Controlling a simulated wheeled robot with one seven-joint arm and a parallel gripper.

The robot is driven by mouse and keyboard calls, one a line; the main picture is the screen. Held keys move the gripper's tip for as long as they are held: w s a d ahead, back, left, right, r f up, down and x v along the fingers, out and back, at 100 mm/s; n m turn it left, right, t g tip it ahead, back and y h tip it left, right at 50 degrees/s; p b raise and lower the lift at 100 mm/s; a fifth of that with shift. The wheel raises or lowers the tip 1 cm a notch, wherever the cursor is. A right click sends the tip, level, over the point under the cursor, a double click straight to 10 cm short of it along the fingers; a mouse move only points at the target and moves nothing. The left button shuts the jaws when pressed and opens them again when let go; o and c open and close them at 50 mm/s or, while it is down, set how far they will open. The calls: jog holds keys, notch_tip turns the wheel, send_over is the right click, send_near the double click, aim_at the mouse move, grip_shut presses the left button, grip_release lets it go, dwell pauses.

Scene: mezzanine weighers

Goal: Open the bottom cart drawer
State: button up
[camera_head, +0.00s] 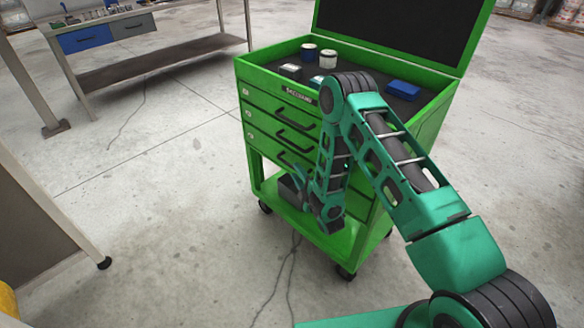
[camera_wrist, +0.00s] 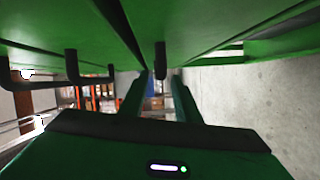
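The green cart (camera_head: 262,172) stands in the middle of the head view with several drawers stacked in its front, each with a dark bar handle. The bottom drawer (camera_head: 262,143) looks closed, and its handle (camera_head: 290,162) is partly behind my arm. My gripper (camera_head: 297,178) is low in front of the bottom drawer, close to its handle. In the wrist view the two fingers (camera_wrist: 160,85) are apart. A dark handle (camera_wrist: 160,60) shows between or just beyond the fingertips; I cannot tell whether they touch it. Green drawer fronts fill the top.
Cups and small boxes stand on the cart top, with a blue box (camera_head: 403,90) at the right. A dark object sits on the cart's lower shelf (camera_head: 335,240). A workbench (camera_head: 150,65) is at the back left. Grey floor (camera_head: 170,200) left of the cart is clear.

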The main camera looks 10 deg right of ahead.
jog(key=shift+x, duration=2.5)
grip_shut()
